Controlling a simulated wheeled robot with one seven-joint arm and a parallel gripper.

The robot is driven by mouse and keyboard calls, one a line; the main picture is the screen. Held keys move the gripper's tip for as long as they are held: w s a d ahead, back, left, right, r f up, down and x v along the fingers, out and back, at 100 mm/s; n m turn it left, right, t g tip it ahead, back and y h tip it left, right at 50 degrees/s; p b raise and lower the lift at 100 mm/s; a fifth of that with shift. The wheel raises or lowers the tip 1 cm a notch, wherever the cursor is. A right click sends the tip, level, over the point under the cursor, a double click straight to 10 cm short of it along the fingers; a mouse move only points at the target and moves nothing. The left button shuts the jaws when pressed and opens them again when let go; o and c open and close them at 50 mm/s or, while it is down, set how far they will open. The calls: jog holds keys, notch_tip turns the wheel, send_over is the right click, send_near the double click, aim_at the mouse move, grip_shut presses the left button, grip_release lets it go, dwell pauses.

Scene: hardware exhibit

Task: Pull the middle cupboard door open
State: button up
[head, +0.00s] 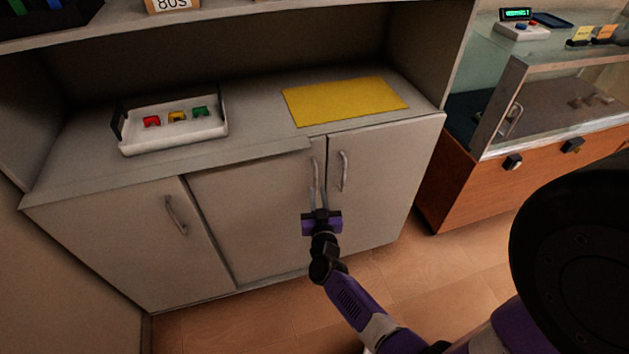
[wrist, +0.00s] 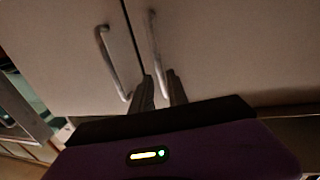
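The middle cupboard door (head: 245,205) is a pale grey panel between two similar doors, and I see no clear gap showing it open. Its upright metal bar handle (head: 315,172) is near its right edge. In the wrist view this handle (wrist: 153,45) is the right one of two. My gripper (head: 319,197) is in front of the door at the handle's lower part. In the wrist view its two fingers (wrist: 160,90) are apart, with the handle's near end seen between them. Contact with the handle cannot be told.
The right door's handle (head: 343,170) is close beside my gripper. The left door (head: 115,240) is further off. A white tray (head: 175,139) and a yellow mat (head: 345,100) lie on the counter. A glass display case (head: 550,130) stands right. Floor before the cupboard is clear.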

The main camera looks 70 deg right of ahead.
aim_at(316, 181)
jog(key=x, duration=0.6)
grip_shut()
dwell(1.4)
